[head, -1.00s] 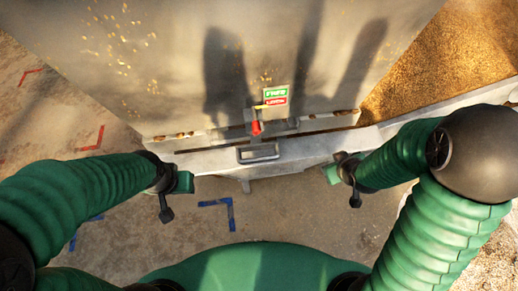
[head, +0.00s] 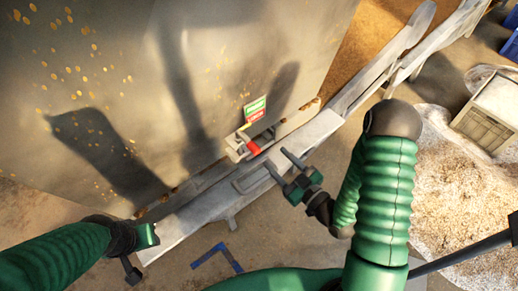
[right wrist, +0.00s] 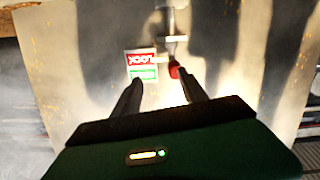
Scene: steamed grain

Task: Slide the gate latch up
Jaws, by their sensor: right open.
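The gate latch has a red handle (head: 253,148) on a metal bracket, low on the grey metal gate panel (head: 130,110). In the right wrist view the red handle (right wrist: 174,70) lies ahead, nearer the right-hand finger. A green and red label with "LOCK" on the red part (head: 255,109) sits just above the latch; it also shows in the right wrist view (right wrist: 141,65). My right gripper (head: 276,158) is open and empty, its fingers pointing at the latch from the lower right, apart from it. My left gripper (head: 138,250) is at the lower left, away from the latch; its jaw opening is unclear.
A pale metal ledge with a bar handle (head: 255,178) runs diagonally below the panel. Grain (head: 370,45) lies behind at the upper right. A wooden crate (head: 488,115) stands on a pale, speckled heap at right. Blue tape (head: 215,258) marks the floor.

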